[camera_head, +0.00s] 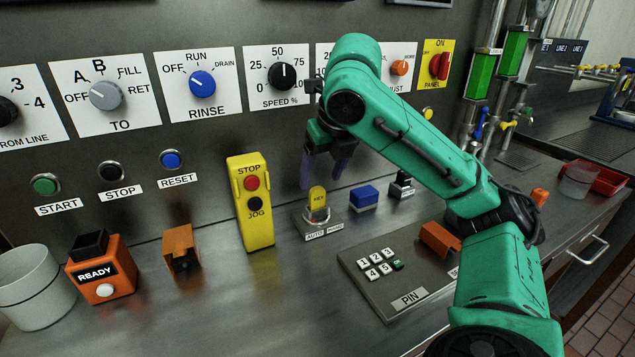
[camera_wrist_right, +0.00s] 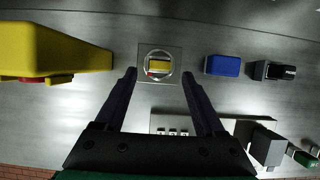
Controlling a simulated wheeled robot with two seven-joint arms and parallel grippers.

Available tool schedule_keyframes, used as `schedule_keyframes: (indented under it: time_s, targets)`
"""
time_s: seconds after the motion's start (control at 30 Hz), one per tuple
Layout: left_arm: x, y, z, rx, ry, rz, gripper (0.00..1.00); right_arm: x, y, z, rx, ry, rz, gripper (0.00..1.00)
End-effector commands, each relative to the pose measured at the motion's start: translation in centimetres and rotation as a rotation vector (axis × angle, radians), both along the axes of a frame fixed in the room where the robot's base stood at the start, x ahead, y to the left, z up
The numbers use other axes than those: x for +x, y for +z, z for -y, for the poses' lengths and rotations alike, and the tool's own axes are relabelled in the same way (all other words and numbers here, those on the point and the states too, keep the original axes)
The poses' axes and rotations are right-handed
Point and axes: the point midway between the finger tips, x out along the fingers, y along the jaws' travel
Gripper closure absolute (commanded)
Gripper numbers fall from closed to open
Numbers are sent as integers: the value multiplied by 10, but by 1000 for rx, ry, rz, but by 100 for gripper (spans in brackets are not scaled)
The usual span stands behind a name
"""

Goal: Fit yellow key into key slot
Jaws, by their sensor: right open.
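The yellow key (camera_head: 318,197), marked KEY, stands upright at the round key slot (camera_head: 318,216) on a small plate with AUTO and HAND labels. How deep it sits, I cannot tell. In the right wrist view the key (camera_wrist_right: 159,66) shows from above, inside the ring of the slot plate (camera_wrist_right: 174,50). My right gripper (camera_head: 323,172) is open and empty, above and a little behind the key in the head view. In the right wrist view its fingertips (camera_wrist_right: 160,74) lie on either side of the key, apart from it. My left gripper is not in view.
A yellow STOP/JOG box (camera_head: 251,205) stands left of the slot. A blue block (camera_head: 364,197) and a dark block (camera_head: 402,186) stand to its right. A PIN keypad (camera_head: 385,285) lies in front. An orange READY box (camera_head: 101,270) and orange block (camera_head: 181,248) stand further left.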

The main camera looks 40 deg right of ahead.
Motion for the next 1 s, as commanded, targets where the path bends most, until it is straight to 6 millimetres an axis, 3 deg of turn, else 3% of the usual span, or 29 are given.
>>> schedule_keyframes:
  time_s: [0.03,0.2,1.0]
  targets:
    - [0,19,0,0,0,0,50,-5,24,-1,-2,-1,4,28]
    - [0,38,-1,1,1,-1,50,-17,50,-5,-2,-2,-1,28]
    - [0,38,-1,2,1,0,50,-20,50,-6,0,-1,-1,28]
